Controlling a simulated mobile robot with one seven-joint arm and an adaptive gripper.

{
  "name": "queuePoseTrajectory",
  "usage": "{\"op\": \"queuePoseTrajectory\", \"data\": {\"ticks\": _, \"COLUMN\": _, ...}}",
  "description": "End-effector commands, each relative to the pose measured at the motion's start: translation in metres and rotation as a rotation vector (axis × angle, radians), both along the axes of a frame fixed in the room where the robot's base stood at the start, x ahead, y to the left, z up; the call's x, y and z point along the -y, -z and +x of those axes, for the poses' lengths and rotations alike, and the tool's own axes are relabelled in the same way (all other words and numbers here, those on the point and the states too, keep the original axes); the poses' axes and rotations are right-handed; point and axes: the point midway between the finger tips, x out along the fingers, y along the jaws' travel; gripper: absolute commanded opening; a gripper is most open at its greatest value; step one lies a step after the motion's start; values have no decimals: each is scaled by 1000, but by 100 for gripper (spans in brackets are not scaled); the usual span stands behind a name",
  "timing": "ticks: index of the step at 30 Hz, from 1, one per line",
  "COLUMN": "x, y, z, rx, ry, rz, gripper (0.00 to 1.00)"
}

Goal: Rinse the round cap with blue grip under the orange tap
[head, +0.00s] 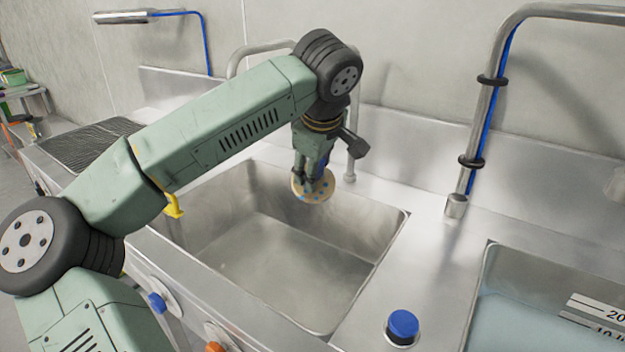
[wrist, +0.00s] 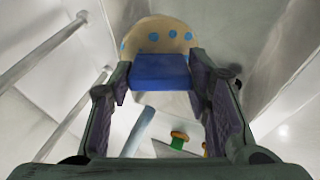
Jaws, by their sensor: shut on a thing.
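The round cap (head: 313,187) is a tan disc with blue dots. It hangs below my gripper (head: 314,170), over the back part of the left sink basin. In the wrist view the cap (wrist: 160,36) shows beyond its blue grip (wrist: 160,72), which sits between both fingers of my gripper (wrist: 163,80). An orange knob (head: 215,347) is on the sink's front, cut off by the picture's lower edge, with a blue knob (head: 157,303) to its left. I cannot tell which spout is the orange tap. No running water shows at the cap.
The left basin (head: 285,265) looks empty. A second basin (head: 545,310) at right holds liquid. A blue-topped object (head: 402,327) stands on the ledge between them. A tall pipe with a blue line (head: 485,110) rises behind. A yellow fitting (head: 173,206) is at the left rim.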

Motion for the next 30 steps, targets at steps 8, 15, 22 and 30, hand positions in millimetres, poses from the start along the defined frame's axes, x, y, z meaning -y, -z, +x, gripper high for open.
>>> {"op": "queuePoseTrajectory", "data": {"ticks": 8, "x": -3, "y": -1, "z": 0, "rx": 2, "ry": 1, "rz": -1, "gripper": 0}}
{"op": "queuePoseTrajectory", "data": {"ticks": 15, "x": 2, "y": -1, "z": 0, "rx": 2, "ry": 2, "rz": 1, "gripper": 0}}
{"op": "queuePoseTrajectory", "data": {"ticks": 22, "x": 9, "y": -1, "z": 1, "rx": 2, "ry": 2, "rz": 0, "gripper": 0}}
{"op": "queuePoseTrajectory", "data": {"ticks": 30, "x": 10, "y": 0, "z": -3, "rx": 2, "ry": 1, "rz": -1, "gripper": 0}}
